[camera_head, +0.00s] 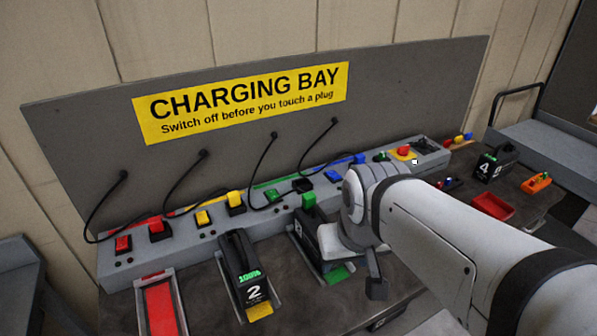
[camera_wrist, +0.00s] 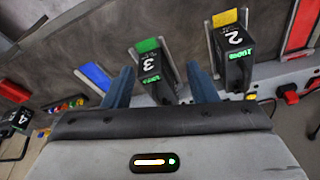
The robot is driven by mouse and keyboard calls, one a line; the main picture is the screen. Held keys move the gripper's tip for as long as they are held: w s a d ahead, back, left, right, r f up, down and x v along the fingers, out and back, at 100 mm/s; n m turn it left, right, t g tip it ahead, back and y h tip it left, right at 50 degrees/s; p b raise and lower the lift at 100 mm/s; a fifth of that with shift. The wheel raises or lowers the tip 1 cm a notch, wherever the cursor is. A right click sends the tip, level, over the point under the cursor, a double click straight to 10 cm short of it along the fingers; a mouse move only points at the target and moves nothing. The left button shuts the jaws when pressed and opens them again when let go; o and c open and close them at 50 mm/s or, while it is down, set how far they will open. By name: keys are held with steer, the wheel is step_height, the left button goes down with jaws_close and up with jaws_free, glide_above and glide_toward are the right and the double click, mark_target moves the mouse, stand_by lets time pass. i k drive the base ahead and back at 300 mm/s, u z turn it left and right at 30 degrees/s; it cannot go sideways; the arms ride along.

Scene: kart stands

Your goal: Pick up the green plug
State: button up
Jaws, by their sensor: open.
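The green plug (camera_head: 308,201) is a small green block by the charging strip, just above battery 3's back end. A black piece lies close behind it, and a dark cable loops near it. A separate green switch (camera_head: 274,195) sits to its left. My gripper (camera_wrist: 160,83) is open, with two blue fingers apart and nothing gripped. In the wrist view, battery 3 (camera_wrist: 155,75) appears between the fingertips, though I cannot tell its distance from them. I cannot make out the green plug there; the gripper body covers the lower part. In the head view my arm covers part of battery 3.
Battery 2 (camera_head: 243,268) stands left of battery 3. The grey charging strip (camera_head: 122,270) carries red, yellow and blue switches and plugs. An empty red-floored slot (camera_head: 160,306) is at the left. Battery 4 (camera_head: 493,163) and a red tray (camera_head: 492,206) are at the right.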

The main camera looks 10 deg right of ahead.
mark_target(308, 199)
steer(key=u, duration=1.75)
steer(key=k, duration=1.05)
steer(key=z, duration=1.1)
steer(key=i, duration=1.05)
steer(key=z, duration=0.05)
